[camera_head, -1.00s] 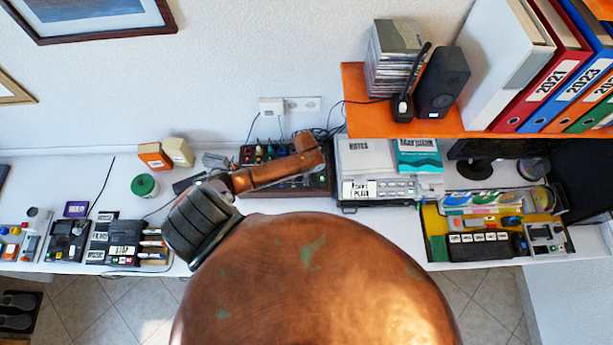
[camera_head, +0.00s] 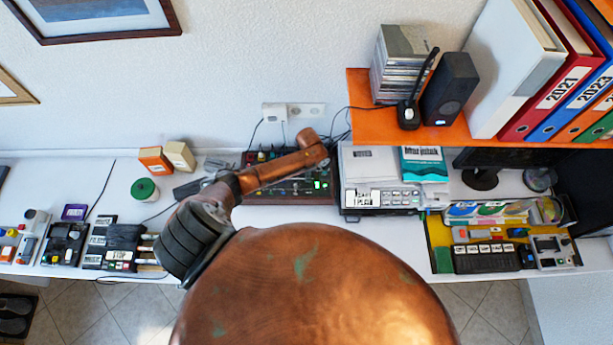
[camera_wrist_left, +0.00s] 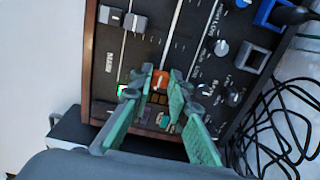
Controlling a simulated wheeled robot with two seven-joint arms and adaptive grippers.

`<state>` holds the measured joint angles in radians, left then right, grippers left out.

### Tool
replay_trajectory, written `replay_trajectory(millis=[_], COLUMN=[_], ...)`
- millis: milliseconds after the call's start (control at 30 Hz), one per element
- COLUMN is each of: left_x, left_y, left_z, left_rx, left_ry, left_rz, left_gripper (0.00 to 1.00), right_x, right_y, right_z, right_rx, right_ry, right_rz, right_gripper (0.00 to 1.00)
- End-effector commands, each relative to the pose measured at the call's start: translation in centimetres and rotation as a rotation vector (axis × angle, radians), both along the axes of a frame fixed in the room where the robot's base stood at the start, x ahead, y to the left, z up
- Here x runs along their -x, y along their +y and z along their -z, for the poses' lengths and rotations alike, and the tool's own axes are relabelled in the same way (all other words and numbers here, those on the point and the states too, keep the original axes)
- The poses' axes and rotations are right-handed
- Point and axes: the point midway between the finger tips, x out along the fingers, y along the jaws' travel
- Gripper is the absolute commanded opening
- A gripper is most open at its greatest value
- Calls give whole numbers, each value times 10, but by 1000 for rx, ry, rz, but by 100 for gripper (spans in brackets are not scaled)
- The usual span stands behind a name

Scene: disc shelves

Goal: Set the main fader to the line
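The mixer panel (camera_head: 322,187) lies on the desk, partly hidden by my left arm in the head view. In the left wrist view its dark face (camera_wrist_left: 185,35) fills the top middle. Two grey fader caps (camera_wrist_left: 110,15) (camera_wrist_left: 135,22) sit at the top left, near the word MAIN. Which cap is the main fader, and where its line is, I cannot tell. My left gripper (camera_wrist_left: 158,84) has green fingers, spread apart over the panel's lower part. A small orange cap (camera_wrist_left: 160,79) shows between the tips; contact is not clear. My right gripper is not in view.
Black cables (camera_wrist_left: 280,125) lie beside the panel. A grey device with notes (camera_head: 378,188) stands to the mixer's right. An orange shelf (camera_head: 362,118) with a speaker (camera_head: 449,88) overhangs the desk at right. The desk is bare in front of the mixer.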

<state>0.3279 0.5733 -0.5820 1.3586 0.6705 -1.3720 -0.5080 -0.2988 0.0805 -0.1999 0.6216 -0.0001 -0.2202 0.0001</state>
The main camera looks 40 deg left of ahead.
Motion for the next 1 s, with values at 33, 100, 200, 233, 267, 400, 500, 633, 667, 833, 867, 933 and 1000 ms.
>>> replay_trajectory(millis=[33, 100, 200, 233, 267, 400, 500, 633, 667, 833, 867, 933, 1000], left_x=[-2, -1, 0, 0, 0, 1, 0, 0, -1, -1, -1, -1, -1], left_y=[-10, -8, -5, -4, -3, -2, -1, -1, -1, -1, -1, -1, -1], left_z=[0, 0, 0, 0, 0, 0, -1, -9, -13, -45, -52, -67, -81], left_rx=[16, 15, 10, 10, 9, 6, 5, 6, 6, 5, 5, 5, 5], left_ry=[-7, -5, -5, -5, -4, -3, -3, -4, -5, -7, -7, -6, -6], left_rz=[6, 4, 0, -1, -1, -3, -3, -2, -2, 0, 0, 0, 1], left_gripper=[19, 24, 31, 33, 33, 33, 33, 33, 33, 33, 33, 33, 33], right_x=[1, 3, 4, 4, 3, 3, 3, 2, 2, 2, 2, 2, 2], right_y=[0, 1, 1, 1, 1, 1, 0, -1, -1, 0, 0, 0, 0], right_z=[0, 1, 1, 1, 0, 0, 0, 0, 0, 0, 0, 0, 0], right_rx=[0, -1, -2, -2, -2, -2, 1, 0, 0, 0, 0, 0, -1], right_ry=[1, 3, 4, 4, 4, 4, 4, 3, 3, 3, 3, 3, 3], right_rz=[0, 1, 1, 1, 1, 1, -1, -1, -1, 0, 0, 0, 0], right_gripper=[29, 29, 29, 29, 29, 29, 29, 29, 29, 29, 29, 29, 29])
